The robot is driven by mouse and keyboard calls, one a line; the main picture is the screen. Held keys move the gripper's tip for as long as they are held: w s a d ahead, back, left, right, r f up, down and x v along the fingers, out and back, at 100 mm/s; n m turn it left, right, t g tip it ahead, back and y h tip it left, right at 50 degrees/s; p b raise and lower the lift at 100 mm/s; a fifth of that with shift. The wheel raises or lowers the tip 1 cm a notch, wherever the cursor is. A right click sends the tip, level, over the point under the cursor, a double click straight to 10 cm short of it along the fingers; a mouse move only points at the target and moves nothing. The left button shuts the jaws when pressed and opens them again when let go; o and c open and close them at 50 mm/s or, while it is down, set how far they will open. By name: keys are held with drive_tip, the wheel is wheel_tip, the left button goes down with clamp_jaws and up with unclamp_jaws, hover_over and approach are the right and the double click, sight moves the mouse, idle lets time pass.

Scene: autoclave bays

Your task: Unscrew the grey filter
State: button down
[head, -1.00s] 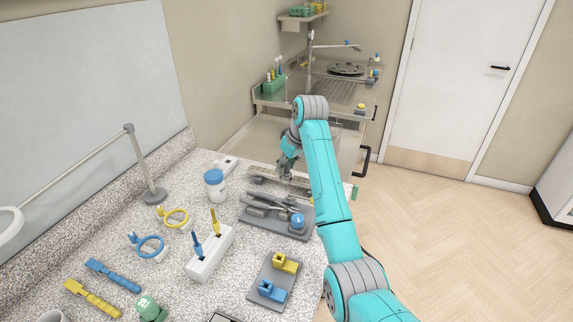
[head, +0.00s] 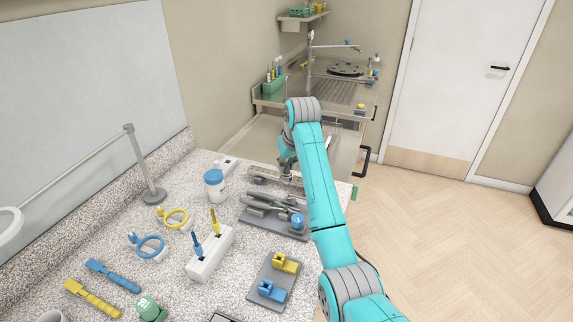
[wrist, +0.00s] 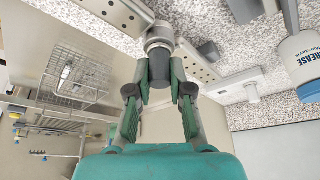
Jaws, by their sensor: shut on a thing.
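The grey filter (wrist: 160,70) is a dark grey cylinder in the wrist view, directly below a lighter metal collar (wrist: 159,38). My gripper (wrist: 160,90) is shut on it, one finger on each side. The filter lines up with the collar; I cannot tell whether it is still threaded in. In the head view my gripper (head: 288,166) is at the far end of the speckled counter, and the filter is too small and hidden to make out there.
A blue-lidded grease tub (head: 214,186) stands left of my gripper. A grey tray (head: 262,228) with tools and a blue-topped part lies nearer. A wire basket (wrist: 75,75) shows at left in the wrist view. Floor at right is clear.

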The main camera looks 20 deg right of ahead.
drive_tip(key=n+y, duration=0.1)
drive_tip(key=n, duration=0.2)
drive_tip(key=shift+g, duration=0.3)
drive_tip(key=n+y, duration=0.1)
drive_tip(key=n, duration=0.2)
drive_tip(key=shift+n, duration=0.3)
drive_tip(key=shift+g, duration=0.3)
drive_tip(key=shift+n+g+y, duration=0.5)
drive_tip(key=shift+n, duration=1.2)
drive_tip(key=n+g, duration=0.1)
drive_tip(key=n, duration=0.1)
drive_tip(key=shift+n, duration=0.3)
drive_tip(key=shift+n+y, duration=0.3)
drive_tip(key=shift+n, duration=0.1)
